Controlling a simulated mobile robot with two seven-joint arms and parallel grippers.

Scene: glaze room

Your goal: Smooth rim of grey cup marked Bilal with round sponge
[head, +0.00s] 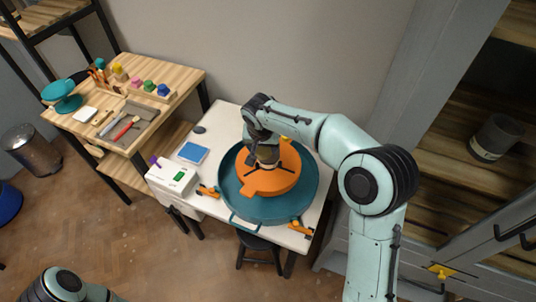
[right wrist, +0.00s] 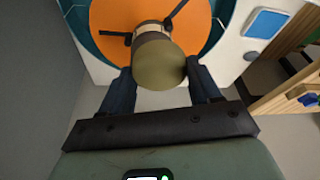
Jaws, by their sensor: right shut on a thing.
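My right gripper (head: 265,148) is over the middle of the orange wheel head (head: 268,183), pointing down. In the right wrist view it is shut on a round olive-tan piece (right wrist: 158,64), which looks like the round sponge. Just beyond the sponge, a dark grey cup (right wrist: 150,37) with a pale band stands at the centre of the wheel head. The sponge covers its mouth and appears to touch the rim. The name on the band cannot be read. Only my left arm shows, at the bottom left; its gripper is out of view.
A teal splash pan (head: 237,205) surrounds the wheel head on a white table. A blue pad (head: 193,153) and a white box (head: 172,177) are at its left. A wooden bench (head: 187,76) holds tools. Another grey cup (head: 497,137) stands on the right shelf.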

